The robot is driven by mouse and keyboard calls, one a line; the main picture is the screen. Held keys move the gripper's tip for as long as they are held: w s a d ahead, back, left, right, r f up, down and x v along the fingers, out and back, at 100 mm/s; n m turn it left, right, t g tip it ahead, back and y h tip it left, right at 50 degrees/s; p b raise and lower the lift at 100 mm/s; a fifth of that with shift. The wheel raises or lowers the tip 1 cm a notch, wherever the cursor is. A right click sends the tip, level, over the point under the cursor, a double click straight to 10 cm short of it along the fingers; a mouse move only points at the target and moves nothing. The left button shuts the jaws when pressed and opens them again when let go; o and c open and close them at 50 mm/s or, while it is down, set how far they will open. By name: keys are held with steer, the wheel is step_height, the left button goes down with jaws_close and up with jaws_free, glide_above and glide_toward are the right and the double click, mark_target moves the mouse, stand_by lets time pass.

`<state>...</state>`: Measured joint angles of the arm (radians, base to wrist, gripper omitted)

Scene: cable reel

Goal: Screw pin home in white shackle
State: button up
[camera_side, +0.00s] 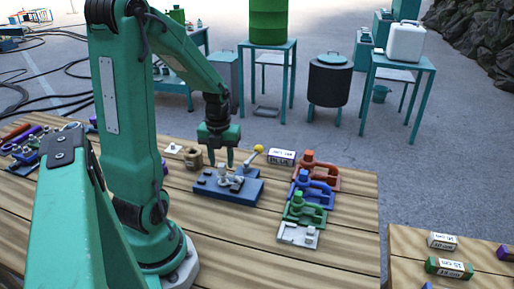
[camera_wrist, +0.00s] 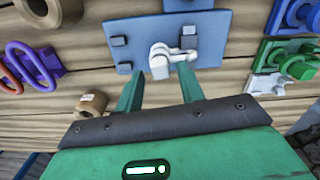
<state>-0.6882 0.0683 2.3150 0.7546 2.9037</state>
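The white shackle (camera_wrist: 159,62) sits on a blue fixture plate (camera_wrist: 120,28) in the wrist view. A pale pin (camera_wrist: 179,56) seems to lie across it, its end toward the right; how far it is seated I cannot tell. In the side view the plate (camera_side: 215,192) lies on the wooden bench with the shackle (camera_side: 230,181) on top, small there. My gripper (camera_side: 221,163) points down above the plate. Its two green fingers are apart and empty, and in the wrist view (camera_wrist: 159,70) the shackle shows between and beyond the fingertips.
A yellow-knobbed lever (camera_side: 258,149) rises behind the plate. Red (camera_side: 318,177), blue (camera_side: 314,190) and green (camera_side: 304,211) shackle pieces stand at its right, with a white base (camera_side: 297,235) in front.

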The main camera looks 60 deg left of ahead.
steer(key=shift+r, duration=1.5)
steer(key=shift+n, duration=0.3)
